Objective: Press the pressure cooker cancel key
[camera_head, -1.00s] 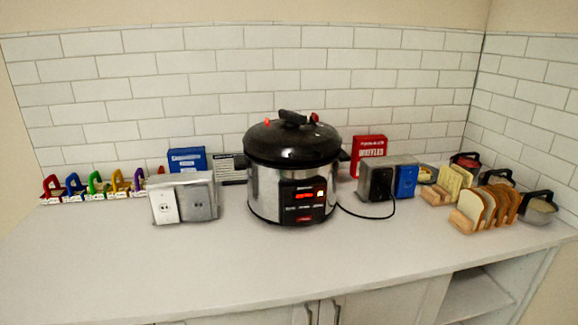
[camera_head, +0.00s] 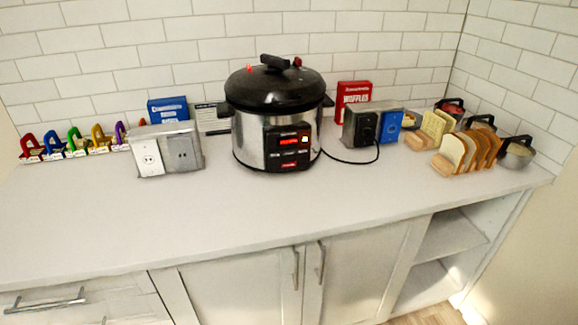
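The pressure cooker (camera_head: 256,138) stands upright on the counter near the back wall, with a silver body and a black lid (camera_head: 275,90). Its black control panel (camera_head: 289,148) faces forward and carries a lit red display (camera_head: 289,141), a small bright light beside it and a red key (camera_head: 289,166) low down. The key labels are too small to read, so I cannot tell which one is cancel. Neither of my grippers shows in the head view.
The white counter (camera_head: 260,210) is clear in front of the cooker. A grey outlet box (camera_head: 166,149) stands left of it. A second outlet box (camera_head: 361,128), a red waffles box (camera_head: 353,95) and bread in a rack (camera_head: 466,152) stand right. Cabinet doors (camera_head: 245,288) with handles are below.

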